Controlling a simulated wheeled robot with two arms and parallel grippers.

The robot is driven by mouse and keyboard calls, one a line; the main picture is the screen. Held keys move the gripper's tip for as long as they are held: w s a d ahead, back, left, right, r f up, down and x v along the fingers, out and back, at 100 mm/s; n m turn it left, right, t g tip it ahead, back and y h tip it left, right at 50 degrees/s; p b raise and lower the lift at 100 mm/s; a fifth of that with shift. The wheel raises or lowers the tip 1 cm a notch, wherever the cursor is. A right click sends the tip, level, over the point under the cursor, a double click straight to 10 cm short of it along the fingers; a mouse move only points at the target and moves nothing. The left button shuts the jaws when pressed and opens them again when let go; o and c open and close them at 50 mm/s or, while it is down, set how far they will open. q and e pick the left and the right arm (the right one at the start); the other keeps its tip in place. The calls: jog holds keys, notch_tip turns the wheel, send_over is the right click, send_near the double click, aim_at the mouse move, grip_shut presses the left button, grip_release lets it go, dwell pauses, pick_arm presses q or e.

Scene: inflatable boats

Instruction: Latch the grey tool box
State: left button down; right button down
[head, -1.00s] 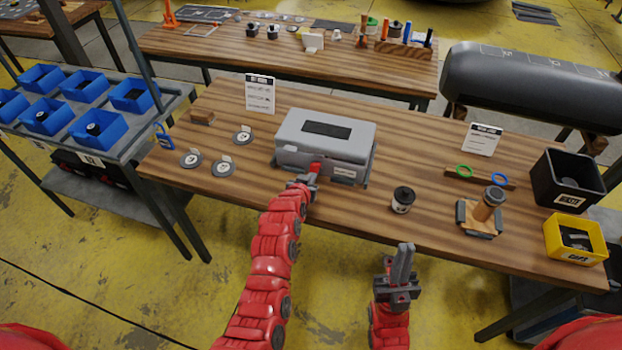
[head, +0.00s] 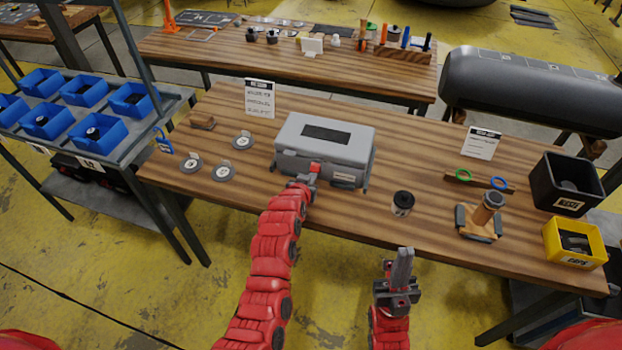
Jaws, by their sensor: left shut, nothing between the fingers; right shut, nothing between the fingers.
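The grey tool box (head: 345,157) stands on the wooden table with its lid down. A dark panel (head: 326,134) is set in the lid. A red latch (head: 314,167) shows on its front face. My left gripper (head: 309,182) is at the front of the box, just below the red latch, with its fingers shut. It overlaps the latch area, so I cannot tell whether it touches or whether the latch is fastened. My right gripper (head: 402,265) is shut and empty, in front of the table's near edge, away from the box.
On the table are a dark-topped can (head: 403,203), a wooden fixture (head: 480,222), a black bin (head: 568,182), a yellow bin (head: 574,243), several grey discs (head: 222,171) and a sign (head: 260,98). Bare tabletop lies between the box and the can.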

pick_arm(q)
jog(key=shift+r, duration=0.1)
jog(key=shift+w+d+r, duration=0.1)
jog(key=shift+w+r, duration=0.3)
jog(key=shift+r, duration=0.15)
jog(key=f+p+v, duration=0.1)
jog(key=p+v, duration=0.1)
jog(key=v, duration=0.6)
jog(key=shift+s, duration=0.5)
jog(key=shift+a, duration=0.2)
